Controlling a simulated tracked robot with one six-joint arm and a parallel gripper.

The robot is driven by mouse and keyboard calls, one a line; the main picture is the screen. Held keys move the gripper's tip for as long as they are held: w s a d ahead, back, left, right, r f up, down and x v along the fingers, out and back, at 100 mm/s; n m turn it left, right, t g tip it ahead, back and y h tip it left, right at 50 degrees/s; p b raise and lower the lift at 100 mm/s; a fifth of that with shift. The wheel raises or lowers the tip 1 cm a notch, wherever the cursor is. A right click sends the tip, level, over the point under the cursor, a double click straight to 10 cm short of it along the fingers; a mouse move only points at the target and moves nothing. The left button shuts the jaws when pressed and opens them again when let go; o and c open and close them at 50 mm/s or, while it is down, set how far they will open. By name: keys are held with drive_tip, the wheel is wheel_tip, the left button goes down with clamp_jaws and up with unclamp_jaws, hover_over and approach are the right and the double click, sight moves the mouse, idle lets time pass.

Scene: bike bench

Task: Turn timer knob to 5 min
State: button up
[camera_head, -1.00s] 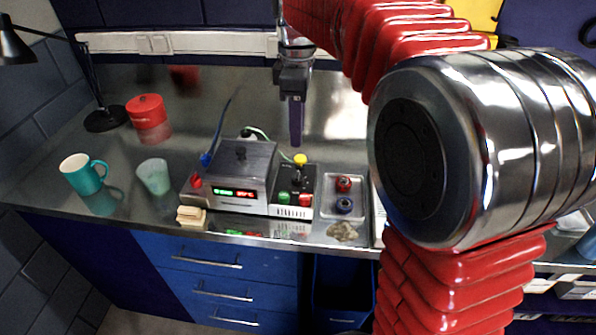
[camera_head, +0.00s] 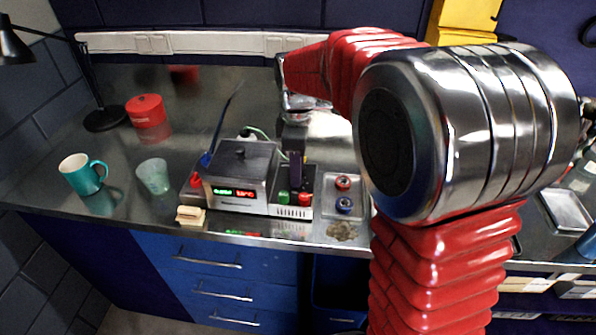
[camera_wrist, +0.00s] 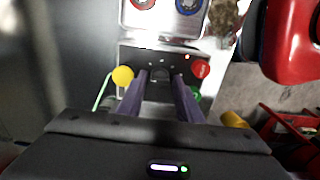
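The timer knob (camera_wrist: 160,74) is a small dark shape on the control box (camera_wrist: 148,54) in the wrist view. My gripper (camera_wrist: 160,76) has two purple fingers pointing down at the box. The fingers are apart, with the knob showing between their tips. I cannot tell whether the tips touch it. In the head view my gripper (camera_head: 296,183) is over the control box (camera_head: 290,212), behind its green button (camera_head: 284,197) and red button (camera_head: 304,199). There the gripper hides the knob. No dial marks can be read.
A grey unit with a lit display (camera_head: 236,193) stands left of the control box. To the right is a metal tray (camera_head: 345,222) with a red ring (camera_head: 343,182) and a blue ring (camera_head: 345,204). In the wrist view a yellow button (camera_wrist: 122,76) is close to the left finger.

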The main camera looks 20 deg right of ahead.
drive_tip(key=shift+f, duration=0.55)
drive_tip(key=c, duration=0.7)
drive_tip(key=shift+d, duration=0.1)
drive_tip(key=shift+c, duration=0.3)
